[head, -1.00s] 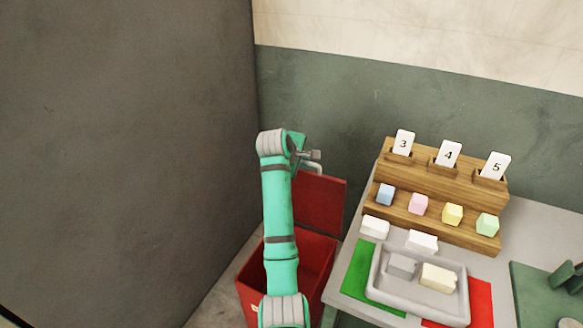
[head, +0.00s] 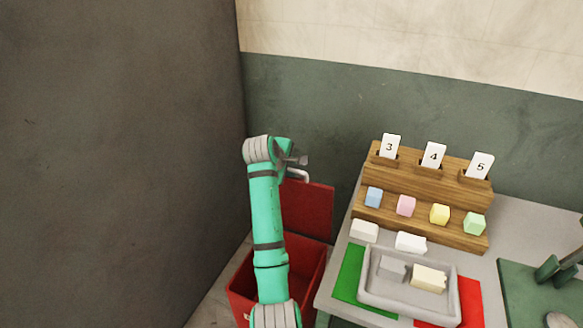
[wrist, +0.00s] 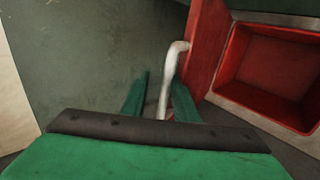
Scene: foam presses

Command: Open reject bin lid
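The red reject bin (head: 241,287) stands on the floor left of the table. Its red lid (head: 309,211) stands upright at the back, and the bin's mouth is uncovered. A pale bent handle (head: 298,174) is on the lid, near its top edge. In the wrist view the handle (wrist: 170,80) shows between my gripper's green fingers (wrist: 158,97). The fingers are apart, with a gap left of the handle; contact at the right finger cannot be told. The lid (wrist: 207,45) and the open bin (wrist: 275,65) are on the right there. My gripper (head: 297,160) is small in the head view.
A grey table (head: 533,222) right of the bin holds a wooden rack (head: 420,217) with coloured blocks and number cards. A grey tray (head: 408,309) with blocks lies over green and red mats. A dark wall (head: 120,150) stands left.

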